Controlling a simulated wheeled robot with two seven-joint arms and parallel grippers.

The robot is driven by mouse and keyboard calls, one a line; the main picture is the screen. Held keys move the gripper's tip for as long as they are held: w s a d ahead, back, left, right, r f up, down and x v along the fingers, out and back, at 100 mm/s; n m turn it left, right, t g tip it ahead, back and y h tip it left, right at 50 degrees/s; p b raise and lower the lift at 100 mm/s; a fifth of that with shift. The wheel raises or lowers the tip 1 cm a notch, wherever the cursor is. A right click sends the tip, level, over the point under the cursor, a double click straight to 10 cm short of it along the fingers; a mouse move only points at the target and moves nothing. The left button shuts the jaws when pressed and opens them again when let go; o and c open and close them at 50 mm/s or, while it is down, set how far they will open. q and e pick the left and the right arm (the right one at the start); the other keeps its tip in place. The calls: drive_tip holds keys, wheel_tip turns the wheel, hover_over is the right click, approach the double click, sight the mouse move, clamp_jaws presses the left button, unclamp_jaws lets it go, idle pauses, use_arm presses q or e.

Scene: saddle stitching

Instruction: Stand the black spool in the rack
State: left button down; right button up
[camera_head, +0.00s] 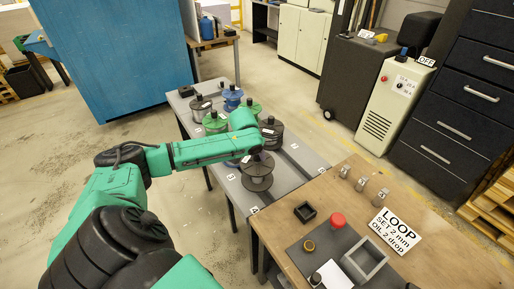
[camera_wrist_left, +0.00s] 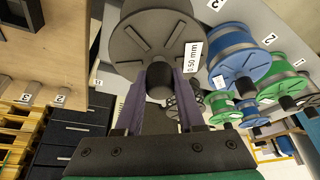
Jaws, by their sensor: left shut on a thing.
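My left gripper (camera_head: 256,156) is shut on the dark knob on top of a dark grey-black spool (camera_head: 257,176). In the left wrist view the two purple fingers (camera_wrist_left: 160,85) clasp the knob, and the spool's round flange (camera_wrist_left: 155,40) carries a "0.50 mm" label. The spool looks about upright over the near end of the grey rack (camera_head: 301,156); I cannot tell whether it touches it. Another dark spool (camera_head: 271,134) stands just behind it. My right gripper is not in view.
Green spools (camera_head: 214,123), a blue spool (camera_head: 232,97) and a dark grey spool (camera_head: 200,105) stand farther back on the rack. A wooden bench (camera_head: 410,240) to the right holds a red knob (camera_head: 337,220), an open grey box (camera_head: 365,262) and small metal weights. The rack's right strip is bare.

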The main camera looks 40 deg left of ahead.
sight(257, 163)
use_arm(q)
drive_tip(key=shift+f+b, duration=0.8)
drive_tip(key=shift+f, duration=1.2)
drive_tip(key=shift+c, duration=2.2)
unclamp_jaws()
drive_tip(key=shift+f, duration=0.1)
drive_tip(key=shift+s, duration=0.1)
drive_tip(key=b+v, duration=0.1)
drive_tip(key=v, duration=1.3)
drive_tip(key=shift+r+b, duration=0.3)
drive_tip(key=shift+s+d, duration=0.1)
drive_tip(key=shift+s, duration=0.05)
